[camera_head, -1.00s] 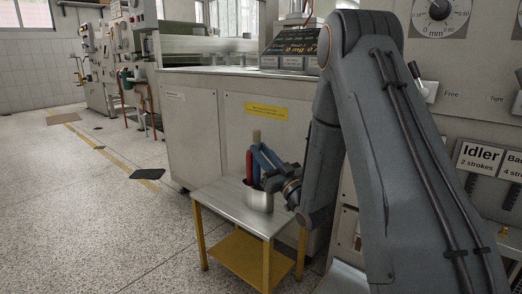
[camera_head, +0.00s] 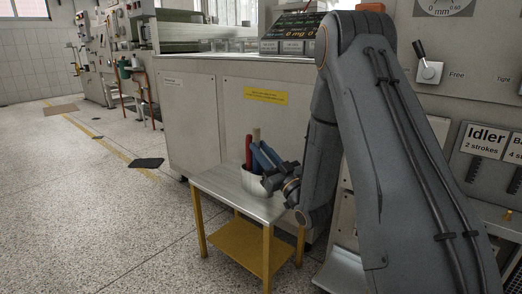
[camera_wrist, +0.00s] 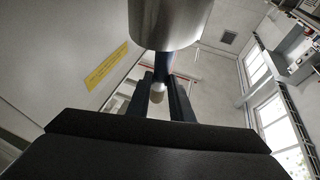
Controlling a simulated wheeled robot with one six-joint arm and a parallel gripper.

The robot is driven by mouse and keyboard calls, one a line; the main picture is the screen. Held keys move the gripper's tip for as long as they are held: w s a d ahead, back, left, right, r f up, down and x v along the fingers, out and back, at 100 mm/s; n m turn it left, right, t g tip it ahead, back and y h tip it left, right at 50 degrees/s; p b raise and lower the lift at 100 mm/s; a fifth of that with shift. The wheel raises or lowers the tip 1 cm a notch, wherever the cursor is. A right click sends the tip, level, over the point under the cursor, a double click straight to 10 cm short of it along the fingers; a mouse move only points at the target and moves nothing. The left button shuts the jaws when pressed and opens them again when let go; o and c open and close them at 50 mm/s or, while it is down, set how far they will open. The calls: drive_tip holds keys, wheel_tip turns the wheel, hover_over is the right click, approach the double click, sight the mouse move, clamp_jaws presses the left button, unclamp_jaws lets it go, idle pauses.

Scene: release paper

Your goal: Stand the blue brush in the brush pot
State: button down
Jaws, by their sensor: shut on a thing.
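The metal brush pot (camera_head: 252,187) stands upright on a small table, and its wall also fills the top middle of the wrist view (camera_wrist: 165,22). A red brush (camera_head: 248,152) and a beige one (camera_head: 256,135) stick up from the pot. In the wrist view my gripper (camera_wrist: 162,92) is shut on the blue brush (camera_wrist: 158,66), whose pale end shows between the fingers. The brush's other end is hidden by the pot; I cannot tell how deep it sits inside.
The small table (camera_head: 215,184) has a grey top, yellow legs and a lower shelf (camera_head: 238,248). A large grey cabinet (camera_head: 200,120) with a yellow label stands close behind it. The floor to the left is open.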

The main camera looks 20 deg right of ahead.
drive_tip(key=c, duration=1.5)
unclamp_jaws()
drive_tip(key=shift+s, duration=0.1)
drive_tip(key=shift+p+v, duration=1.2)
drive_tip(key=shift+v, duration=2.6)
